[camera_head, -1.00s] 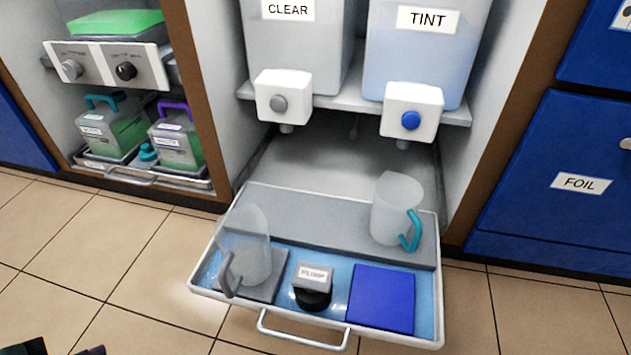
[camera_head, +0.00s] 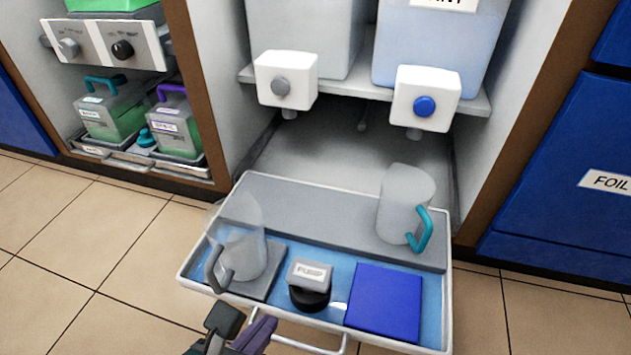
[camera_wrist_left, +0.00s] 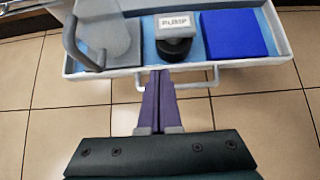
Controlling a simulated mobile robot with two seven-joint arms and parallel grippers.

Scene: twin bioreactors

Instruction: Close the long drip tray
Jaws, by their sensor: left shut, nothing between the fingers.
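The long drip tray (camera_head: 186,280) is pulled out of the cabinet below the two dispensers. Its white bar handle (camera_head: 325,350) is at the front; the handle also shows in the left wrist view (camera_wrist_left: 198,86). The tray holds a clear jug with a grey handle (camera_head: 243,240), a jug with a teal handle (camera_head: 400,205), a pump block (camera_head: 310,284) and a blue square pad (camera_head: 385,302). My left gripper (camera_head: 262,328) is shut and empty in front of the tray, near the handle's left end. In the left wrist view its purple fingers (camera_wrist_left: 160,82) overlap the handle; contact is unclear.
Dispensers with a grey knob (camera_head: 281,87) and a blue knob (camera_head: 424,106) hang above the tray's bay. A smaller tray with green bottles (camera_head: 110,117) stands left. A blue drawer labelled FOIL (camera_head: 545,215) is at right. The tiled floor in front is clear.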

